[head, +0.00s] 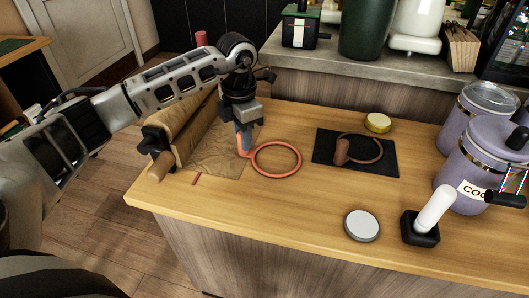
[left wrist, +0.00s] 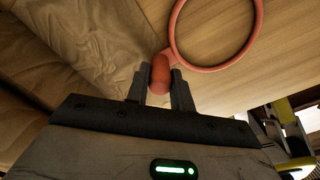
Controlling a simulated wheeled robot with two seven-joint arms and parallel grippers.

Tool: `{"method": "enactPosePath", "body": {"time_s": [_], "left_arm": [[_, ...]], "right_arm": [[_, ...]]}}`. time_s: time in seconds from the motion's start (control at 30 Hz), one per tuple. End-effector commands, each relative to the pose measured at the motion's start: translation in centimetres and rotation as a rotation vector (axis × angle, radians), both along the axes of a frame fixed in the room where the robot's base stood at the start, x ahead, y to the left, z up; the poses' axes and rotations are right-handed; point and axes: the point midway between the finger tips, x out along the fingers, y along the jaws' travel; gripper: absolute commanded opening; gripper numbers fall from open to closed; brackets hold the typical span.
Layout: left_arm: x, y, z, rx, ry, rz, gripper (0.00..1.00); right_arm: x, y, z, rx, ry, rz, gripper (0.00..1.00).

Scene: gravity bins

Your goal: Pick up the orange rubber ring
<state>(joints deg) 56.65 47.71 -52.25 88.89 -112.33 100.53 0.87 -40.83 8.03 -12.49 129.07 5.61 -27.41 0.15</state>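The orange rubber ring (head: 276,175) lies on the wooden counter, with a thick tab at its left side. My left gripper (head: 243,150) points down at that tab. In the left wrist view, the ring (left wrist: 206,69) runs up and right from the tab, and the tab sits between the two fingertips (left wrist: 161,82). The fingers appear to touch the tab on both sides. The ring looks flat on the counter. My right gripper is not in view.
Crumpled brown paper (head: 215,158) lies left of my left gripper. A black mat (head: 326,151) holds a similar brown ring (head: 341,152).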

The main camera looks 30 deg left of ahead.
Motion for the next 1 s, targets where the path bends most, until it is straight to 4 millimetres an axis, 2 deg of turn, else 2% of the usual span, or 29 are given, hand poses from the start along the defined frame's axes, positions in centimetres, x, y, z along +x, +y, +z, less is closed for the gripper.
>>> {"method": "enactPosePath", "body": {"time_s": [1.0], "left_arm": [[0.0,0.0,2.5,0.0,-0.001,0.0,0.0]], "right_arm": [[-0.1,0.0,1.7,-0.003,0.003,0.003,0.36]]}}
